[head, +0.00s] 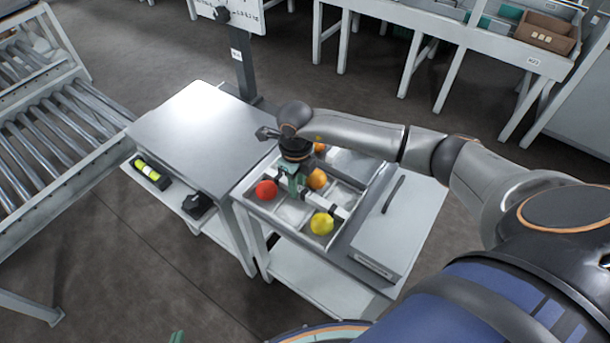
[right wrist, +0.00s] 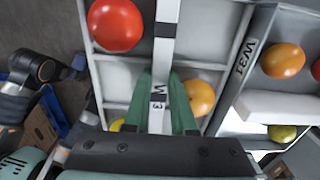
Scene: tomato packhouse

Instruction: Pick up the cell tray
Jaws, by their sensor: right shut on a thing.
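The cell tray (head: 281,226) is a pale tray with dividers. It holds a red tomato (head: 266,190), an orange tomato (head: 317,179) and a yellow tomato (head: 322,224). My right gripper (head: 293,184) comes down over it, its green fingers shut on the tray's white, black-banded bar (right wrist: 165,40). In the right wrist view the fingers (right wrist: 160,112) stand on both sides of the bar, with the red tomato (right wrist: 116,24) at upper left. I cannot tell whether the tray is clear of the table. Only green tips of my left gripper (head: 177,337) show at the bottom edge.
A grey box with a dark handle (head: 395,222) stands right of the tray. A bare grey table (head: 200,135) is on the left, with a yellow-green device (head: 147,169) on its lower shelf. A roller conveyor (head: 50,130) lies far left. More tomatoes (right wrist: 283,61) show beyond a labelled wall.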

